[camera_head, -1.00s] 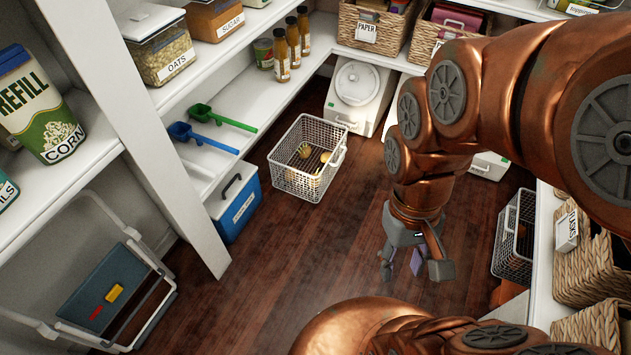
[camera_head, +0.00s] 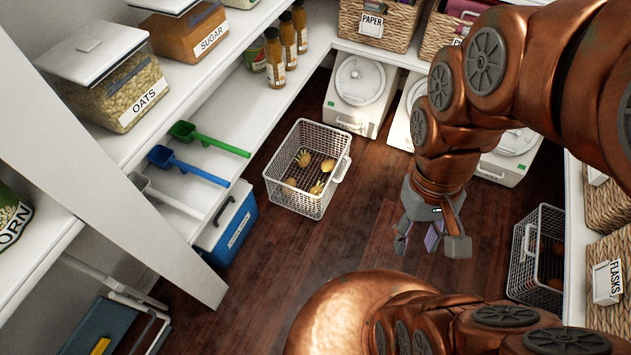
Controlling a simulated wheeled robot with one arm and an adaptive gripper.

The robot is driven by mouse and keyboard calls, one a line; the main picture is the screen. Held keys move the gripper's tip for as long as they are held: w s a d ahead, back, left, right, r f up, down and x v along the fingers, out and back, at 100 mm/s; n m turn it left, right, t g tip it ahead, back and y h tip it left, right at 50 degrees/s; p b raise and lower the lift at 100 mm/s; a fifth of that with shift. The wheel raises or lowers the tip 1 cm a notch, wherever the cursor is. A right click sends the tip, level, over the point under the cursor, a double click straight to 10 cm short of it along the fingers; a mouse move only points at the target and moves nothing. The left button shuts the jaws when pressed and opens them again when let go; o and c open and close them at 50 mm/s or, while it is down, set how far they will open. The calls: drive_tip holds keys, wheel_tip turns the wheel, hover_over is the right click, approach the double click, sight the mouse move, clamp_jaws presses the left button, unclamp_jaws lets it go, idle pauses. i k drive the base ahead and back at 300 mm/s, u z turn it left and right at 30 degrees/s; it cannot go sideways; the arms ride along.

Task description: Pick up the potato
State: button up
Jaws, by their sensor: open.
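Several yellowish-brown potato-like items lie in a white wire basket (camera_head: 307,204) on the wooden floor, left of centre. One potato (camera_head: 327,165) lies toward the right, another potato (camera_head: 290,182) toward the front left. Two of the items, one at the back and one at the front, look ridged or spotted. My gripper (camera_head: 432,243) hangs over the floor to the right of this basket, fingers pointing down, apart and empty. It is clear of the basket.
A second wire basket (camera_head: 524,268) with brownish items stands at right below the shelves. White lidded bins (camera_head: 358,95) stand behind. A blue box (camera_head: 228,228) stands left of the first basket, by shelves with scoops (camera_head: 187,164). The floor between baskets is clear.

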sight(317, 191)
drive_tip(key=u, duration=0.45)
drive_tip(key=i, duration=0.85)
drive_tip(key=u, duration=0.55)
